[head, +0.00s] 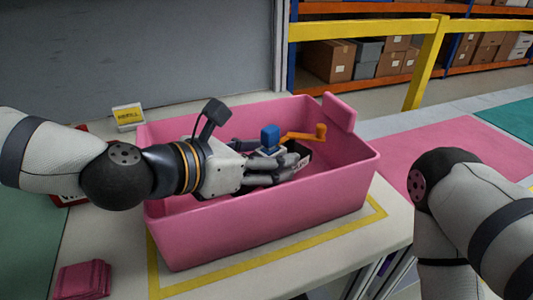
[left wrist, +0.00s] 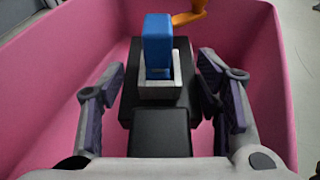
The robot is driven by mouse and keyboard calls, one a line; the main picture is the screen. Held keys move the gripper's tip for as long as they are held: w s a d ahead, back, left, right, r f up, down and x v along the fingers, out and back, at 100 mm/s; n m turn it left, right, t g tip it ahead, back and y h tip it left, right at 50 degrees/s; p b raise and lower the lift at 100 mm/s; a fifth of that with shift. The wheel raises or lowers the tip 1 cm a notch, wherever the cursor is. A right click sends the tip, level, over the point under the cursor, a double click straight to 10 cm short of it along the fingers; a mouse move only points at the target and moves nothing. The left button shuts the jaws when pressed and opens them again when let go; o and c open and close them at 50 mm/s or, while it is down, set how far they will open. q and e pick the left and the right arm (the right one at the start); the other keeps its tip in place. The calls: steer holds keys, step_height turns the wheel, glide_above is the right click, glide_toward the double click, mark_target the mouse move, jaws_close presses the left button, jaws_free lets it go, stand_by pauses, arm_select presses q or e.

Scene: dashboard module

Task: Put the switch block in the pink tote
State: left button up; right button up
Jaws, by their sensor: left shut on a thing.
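The switch block (left wrist: 160,130) is a black block with a grey collar and an upright blue cap; the blue cap also shows in the head view (head: 270,136). An orange lever (head: 306,134) sticks out beside it; whether it is part of the block I cannot tell. The pink tote (head: 275,215) stands on the table. My left gripper (head: 282,165) reaches into the tote and is shut on the switch block, one finger on each side. The block is inside the tote's walls; whether it touches the floor is hidden. My right gripper is out of view.
A yellow label stand (head: 128,116) is behind the tote's left end. A small pink item (head: 83,279) lies at the front left. Yellow tape (head: 290,256) outlines the tote's place. A pink mat (head: 440,150) lies to the right. Shelves with boxes (head: 328,60) stand far behind.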

arm_select(q)
steer(key=shift+r, duration=0.4)
steer(key=shift+w+d, duration=0.1)
steer(key=shift+f, duration=0.7)
steer(key=o, duration=1)
